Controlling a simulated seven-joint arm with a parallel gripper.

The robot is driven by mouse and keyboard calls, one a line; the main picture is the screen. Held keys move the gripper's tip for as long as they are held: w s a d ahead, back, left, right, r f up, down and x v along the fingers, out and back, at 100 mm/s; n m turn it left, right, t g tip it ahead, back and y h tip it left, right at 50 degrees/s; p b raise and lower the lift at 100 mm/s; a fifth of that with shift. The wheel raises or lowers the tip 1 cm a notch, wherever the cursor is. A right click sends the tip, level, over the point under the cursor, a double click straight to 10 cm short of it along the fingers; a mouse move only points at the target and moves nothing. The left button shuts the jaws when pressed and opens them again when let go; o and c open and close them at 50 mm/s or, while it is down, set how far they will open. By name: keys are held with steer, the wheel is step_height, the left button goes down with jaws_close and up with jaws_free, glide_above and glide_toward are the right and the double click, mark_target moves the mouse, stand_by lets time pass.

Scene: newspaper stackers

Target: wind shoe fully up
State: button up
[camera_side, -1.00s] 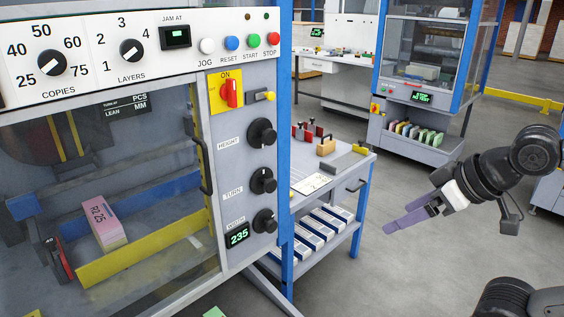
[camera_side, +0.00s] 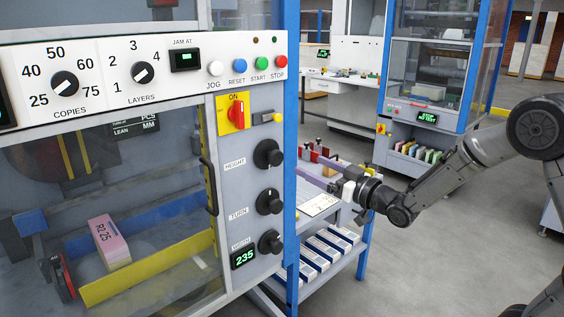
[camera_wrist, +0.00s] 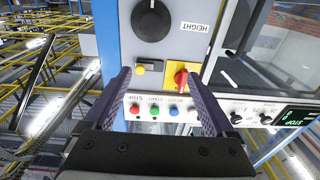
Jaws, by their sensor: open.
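The black HEIGHT knob (camera_side: 268,154) is on the grey side panel, above the TURN knob (camera_side: 270,201) and the WIDTH knob (camera_side: 270,242). In the wrist view the HEIGHT knob (camera_wrist: 150,20) is at the top, beyond my fingertips, with its label upside down. My gripper (camera_side: 316,171) is right of the panel, partly behind the blue post. In the wrist view my gripper (camera_wrist: 160,82) has its purple fingers apart with nothing between them, framing the red switch and yellow button. I cannot clearly make out the shoe behind the window.
The red ON switch (camera_side: 236,116) on its yellow plate and a yellow button (camera_side: 277,117) sit above the knobs. A blue post (camera_side: 291,120) edges the panel. A pink bundle (camera_side: 109,242) lies behind the window.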

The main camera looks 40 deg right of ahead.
mark_target(278, 159)
steer(key=shift+m+g+h, duration=0.3)
steer(key=shift+g, duration=0.1)
steer(key=w+f, duration=0.1)
steer(key=w, duration=0.3)
steer(key=w+d+f, duration=0.1)
steer(key=w, duration=0.4)
steer(key=w+f, duration=0.1)
steer(key=w, duration=0.4)
steer(key=shift+d+f, duration=0.15)
steer(key=shift+d, duration=0.25)
steer(key=shift+s, duration=0.1)
steer(key=c, duration=1.4)
